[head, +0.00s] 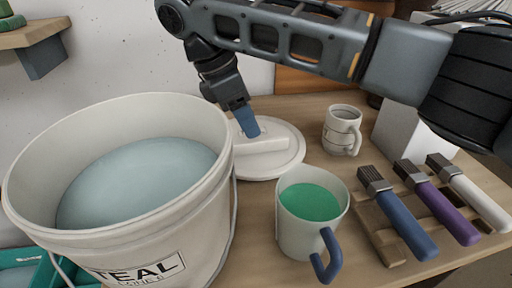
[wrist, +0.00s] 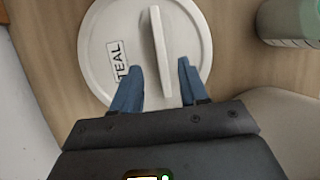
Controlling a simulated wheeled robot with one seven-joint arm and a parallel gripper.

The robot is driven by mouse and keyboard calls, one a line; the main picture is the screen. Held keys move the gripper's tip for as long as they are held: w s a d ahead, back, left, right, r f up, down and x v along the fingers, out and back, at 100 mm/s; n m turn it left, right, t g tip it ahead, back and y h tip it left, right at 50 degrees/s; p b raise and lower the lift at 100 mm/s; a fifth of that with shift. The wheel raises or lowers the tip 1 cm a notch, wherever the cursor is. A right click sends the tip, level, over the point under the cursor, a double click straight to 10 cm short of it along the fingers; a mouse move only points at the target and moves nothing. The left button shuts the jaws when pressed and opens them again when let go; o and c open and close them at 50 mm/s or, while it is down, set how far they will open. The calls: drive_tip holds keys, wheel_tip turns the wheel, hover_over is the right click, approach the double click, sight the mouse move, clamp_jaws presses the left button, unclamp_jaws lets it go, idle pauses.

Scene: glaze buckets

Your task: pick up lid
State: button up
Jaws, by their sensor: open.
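The lid (head: 279,164) is a round white disc with a raised bar handle, lying flat on the wooden table behind the mug of green glaze. In the wrist view the lid (wrist: 105,38) carries a TEAL label, and its upright handle (wrist: 160,50) runs between my fingers. My gripper (head: 247,122) is over the lid at the handle. In the wrist view my gripper (wrist: 158,80) is open, with one blue finger on each side of the handle and gaps on both sides. The head view hides part of the handle behind the finger.
A large open TEAL bucket (head: 190,215) of pale blue glaze stands left of the lid. A mug with green glaze (head: 300,235) is in front, a grey mug (head: 342,130) behind right. Several brushes lie on a wooden rack (head: 372,222) at right.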

sight(258, 141)
drive_tip(key=shift+x, duration=2.6)
drive_tip(key=shift+s, duration=0.1)
clamp_jaws()
